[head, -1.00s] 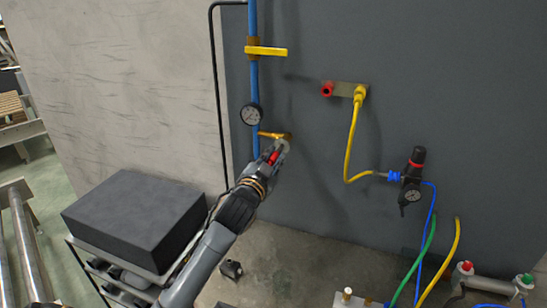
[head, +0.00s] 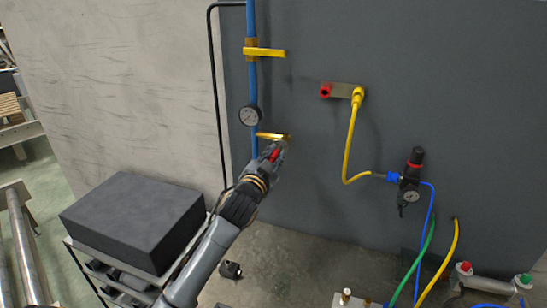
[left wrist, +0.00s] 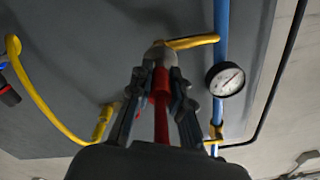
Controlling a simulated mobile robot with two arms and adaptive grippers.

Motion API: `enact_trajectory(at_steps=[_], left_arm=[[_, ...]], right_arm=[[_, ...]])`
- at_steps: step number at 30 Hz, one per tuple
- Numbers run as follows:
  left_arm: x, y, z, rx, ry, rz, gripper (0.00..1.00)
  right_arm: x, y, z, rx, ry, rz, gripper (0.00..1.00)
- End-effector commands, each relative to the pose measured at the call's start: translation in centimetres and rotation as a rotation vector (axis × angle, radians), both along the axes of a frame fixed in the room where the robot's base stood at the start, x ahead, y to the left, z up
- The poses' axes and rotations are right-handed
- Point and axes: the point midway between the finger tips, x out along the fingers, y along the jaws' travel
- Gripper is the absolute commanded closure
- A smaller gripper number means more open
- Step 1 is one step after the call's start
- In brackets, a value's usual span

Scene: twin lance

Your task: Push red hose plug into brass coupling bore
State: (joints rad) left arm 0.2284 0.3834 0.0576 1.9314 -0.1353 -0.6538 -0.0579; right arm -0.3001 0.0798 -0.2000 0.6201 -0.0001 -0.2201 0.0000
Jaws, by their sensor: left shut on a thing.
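My left gripper (head: 279,149) is at the dark wall panel, shut on the red hose plug (head: 274,155). In the left wrist view the plug (left wrist: 161,102) stands lengthwise between the two fingers of the gripper (left wrist: 159,78). The brass coupling (head: 271,136) branches off the blue pipe just above the gripper. In the left wrist view its round end (left wrist: 158,54) is right beyond the plug's tip, in line with it. The bore is hidden, so I cannot tell whether the tip is inside it. My right gripper is not in view.
A gauge (head: 249,116) and a yellow valve handle (head: 265,53) sit on the blue pipe (head: 251,80). A red fitting (head: 325,91) and a yellow hose (head: 350,145) are to the right. A dark box (head: 133,220) stands lower left.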

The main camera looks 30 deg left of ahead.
Motion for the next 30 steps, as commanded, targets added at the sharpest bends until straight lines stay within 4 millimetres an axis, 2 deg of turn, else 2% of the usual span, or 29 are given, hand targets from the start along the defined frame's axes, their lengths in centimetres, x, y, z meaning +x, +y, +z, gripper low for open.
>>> enact_trajectory(at_steps=[20,21,24,25,30], left_arm=[[1.7,0.4,0.0,0.001,0.0,0.0,1.0],[1.7,0.4,0.0,0.001,0.001,0.001,0.79],[1.7,0.4,0.0,0.001,0.0,0.0,0.59],[1.7,0.4,0.0,0.001,0.0,0.0,0.55],[1.7,0.4,0.0,0.0,0.0,0.0,0.55]], right_arm=[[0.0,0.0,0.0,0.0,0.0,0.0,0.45],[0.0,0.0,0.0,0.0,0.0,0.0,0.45],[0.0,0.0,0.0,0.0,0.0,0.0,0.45],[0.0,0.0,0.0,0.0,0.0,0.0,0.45],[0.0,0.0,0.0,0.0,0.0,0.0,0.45]])
